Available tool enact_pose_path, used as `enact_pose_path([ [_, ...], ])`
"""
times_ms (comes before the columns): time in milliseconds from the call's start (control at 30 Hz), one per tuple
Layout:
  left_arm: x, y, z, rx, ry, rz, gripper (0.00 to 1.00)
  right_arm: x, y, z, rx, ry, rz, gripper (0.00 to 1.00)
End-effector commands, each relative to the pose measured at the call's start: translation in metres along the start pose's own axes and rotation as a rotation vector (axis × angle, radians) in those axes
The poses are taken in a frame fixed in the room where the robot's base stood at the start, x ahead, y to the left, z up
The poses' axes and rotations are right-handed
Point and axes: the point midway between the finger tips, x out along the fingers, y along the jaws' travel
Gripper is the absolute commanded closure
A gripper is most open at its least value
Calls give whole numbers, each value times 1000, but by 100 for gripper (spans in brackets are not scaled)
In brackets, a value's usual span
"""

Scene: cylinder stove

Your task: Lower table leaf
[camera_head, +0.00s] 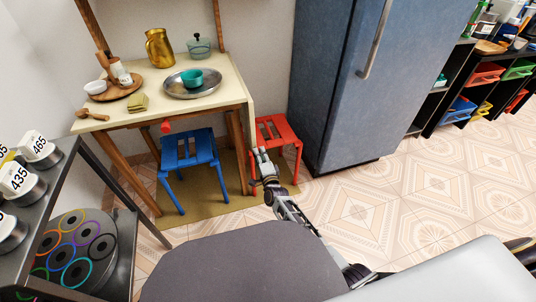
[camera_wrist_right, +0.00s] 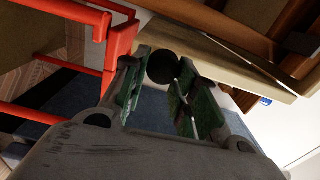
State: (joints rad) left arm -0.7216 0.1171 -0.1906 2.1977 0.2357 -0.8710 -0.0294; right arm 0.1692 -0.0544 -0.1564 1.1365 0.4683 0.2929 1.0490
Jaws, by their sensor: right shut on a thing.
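The table (camera_head: 140,115) has a cream top and wooden legs, and stands against the wall at the upper left of the head view. Its leaf (camera_head: 250,120) appears as a narrow cream panel hanging down at the table's right end. My right gripper (camera_head: 264,158) is low beside this end, in front of the red stool. In the right wrist view, my right gripper (camera_wrist_right: 160,80) has its green-padded fingers on either side of a round black knob (camera_wrist_right: 163,67), close to the table's wooden parts (camera_wrist_right: 225,70). Its exact attachment is hidden. My left gripper is out of view.
A red stool (camera_head: 285,128) is right behind my right gripper, and a blue stool (camera_head: 190,150) stands under the table. A blue-grey fridge (camera_head: 345,80) is to the right. A silver tray (camera_head: 190,93) and a gold jug (camera_head: 159,48) stand on the tabletop. Floor right of the gripper is clear.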

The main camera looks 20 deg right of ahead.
Motion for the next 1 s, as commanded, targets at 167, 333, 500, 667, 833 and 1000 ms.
enact_pose_path([
  [167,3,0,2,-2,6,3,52,-1,3,12,48,-5,5,100],
  [333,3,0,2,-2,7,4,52,-1,2,18,62,-10,6,100],
  [500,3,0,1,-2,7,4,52,-2,2,19,62,-11,7,100],
  [667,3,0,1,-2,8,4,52,-2,3,19,62,-12,8,65],
  [833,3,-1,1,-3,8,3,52,-1,2,16,60,-7,5,50],
  [1000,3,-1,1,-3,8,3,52,0,1,14,59,-4,3,50],
])
